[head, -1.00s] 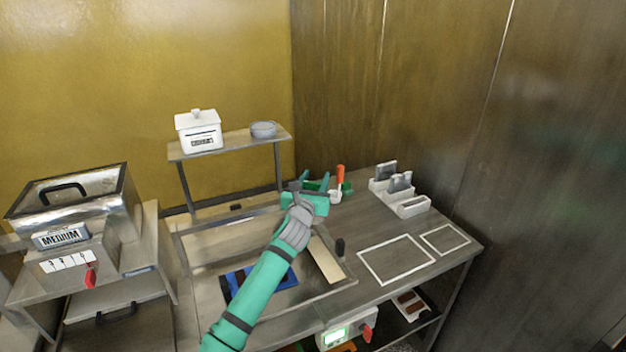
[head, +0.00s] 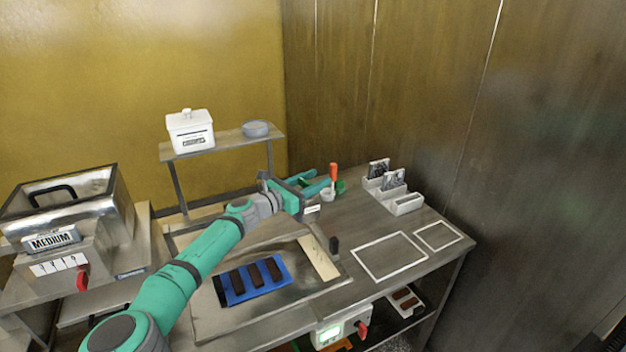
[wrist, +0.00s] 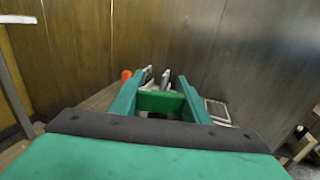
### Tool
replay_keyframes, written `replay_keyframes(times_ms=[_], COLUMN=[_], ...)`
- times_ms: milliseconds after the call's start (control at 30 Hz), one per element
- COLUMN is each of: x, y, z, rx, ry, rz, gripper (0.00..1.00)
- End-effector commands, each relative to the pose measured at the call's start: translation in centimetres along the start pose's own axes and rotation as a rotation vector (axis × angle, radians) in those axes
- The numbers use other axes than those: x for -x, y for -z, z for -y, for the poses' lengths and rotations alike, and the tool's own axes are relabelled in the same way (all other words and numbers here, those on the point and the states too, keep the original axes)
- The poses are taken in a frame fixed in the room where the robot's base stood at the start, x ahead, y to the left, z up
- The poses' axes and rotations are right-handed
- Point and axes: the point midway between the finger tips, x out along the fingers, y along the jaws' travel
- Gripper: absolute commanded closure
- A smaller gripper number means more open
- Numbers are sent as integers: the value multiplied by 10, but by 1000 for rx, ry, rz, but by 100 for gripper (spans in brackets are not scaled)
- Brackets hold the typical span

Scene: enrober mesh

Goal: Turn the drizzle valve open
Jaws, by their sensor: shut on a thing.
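My gripper (head: 318,180) reaches over the back of the table, its teal fingers pointing right. In the wrist view, a brighter green piece (wrist: 160,102) lies between the fingers (wrist: 160,90), and they are shut on it. A small green part (head: 341,187) shows just past the fingertips in the head view, beside a white cup (head: 327,195) with an upright orange handle (head: 333,172). I cannot tell whether the green piece is the drizzle valve; no label on it is readable. The fingers hide most of its shape.
Dark bars lie on a blue mat (head: 228,296) on the enrober tray. A black knob (head: 334,245) stands at the tray's right edge. A white card holder (head: 406,205) is right of my gripper. The framed table areas (head: 388,278) are empty. A shelf (head: 222,141) stands behind my arm.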

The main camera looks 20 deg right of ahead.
Motion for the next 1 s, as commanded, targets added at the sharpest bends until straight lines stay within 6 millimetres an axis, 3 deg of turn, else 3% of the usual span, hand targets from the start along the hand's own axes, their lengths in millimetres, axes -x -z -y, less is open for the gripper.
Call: replay_keyframes(times_ms=[500, 1000], x=[0, 1], y=[-3, -5], z=[8, 10], rx=[0, -1], ry=[245, 300], rz=[6, 8], gripper=[80, 80])
